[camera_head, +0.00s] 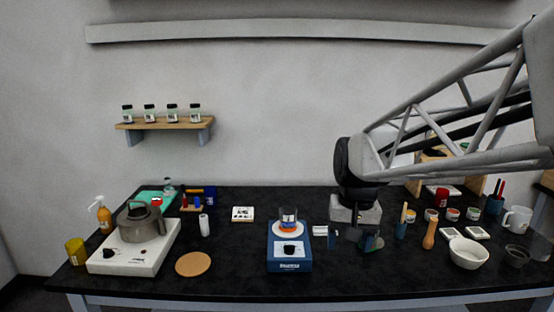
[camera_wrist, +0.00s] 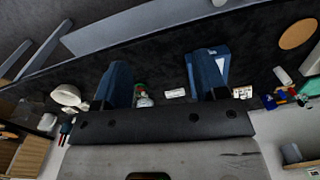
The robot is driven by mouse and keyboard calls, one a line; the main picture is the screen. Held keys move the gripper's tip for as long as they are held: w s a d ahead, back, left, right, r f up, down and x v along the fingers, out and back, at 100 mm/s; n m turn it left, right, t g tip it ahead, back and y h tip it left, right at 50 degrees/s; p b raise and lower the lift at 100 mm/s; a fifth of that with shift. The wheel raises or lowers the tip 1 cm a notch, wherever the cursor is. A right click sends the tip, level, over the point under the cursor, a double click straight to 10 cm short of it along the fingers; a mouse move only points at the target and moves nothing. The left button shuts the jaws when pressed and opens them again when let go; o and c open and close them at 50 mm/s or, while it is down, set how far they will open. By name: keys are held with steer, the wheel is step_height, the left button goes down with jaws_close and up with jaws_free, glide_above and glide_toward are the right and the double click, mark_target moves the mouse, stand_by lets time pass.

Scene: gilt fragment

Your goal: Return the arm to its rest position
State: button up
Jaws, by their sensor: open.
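My gripper (camera_head: 352,240) hangs over the right middle of the black bench, fingers pointing down, in the head view. Its two blue fingers stand wide apart in the wrist view (camera_wrist: 162,80), with nothing held between them. A blue hotplate (camera_head: 289,262) with a glass beaker (camera_head: 289,218) of orange contents on top is to its left. A small white block (camera_head: 320,230) lies between the hotplate and the gripper. My gripper hides part of the bench behind it.
A grey kettle (camera_head: 139,226) stands on a white hotplate (camera_head: 118,262) at left. A pestle (camera_head: 430,234), a white bowl (camera_head: 468,254) and several jars crowd the right side. A wall shelf (camera_head: 165,124) holds small jars. The air above the bench's middle is clear.

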steer(key=s+d+f+t, duration=0.1)
steer(key=s, duration=0.8)
steer(key=s+d+f+n+t, duration=0.1)
steer(key=s+d+f, duration=0.1)
steer(key=s, duration=0.7)
steer(key=shift+s+d+t+h, duration=0.2)
steer(key=shift+s+t+h, duration=0.1)
steer(key=shift+s+h, duration=0.1)
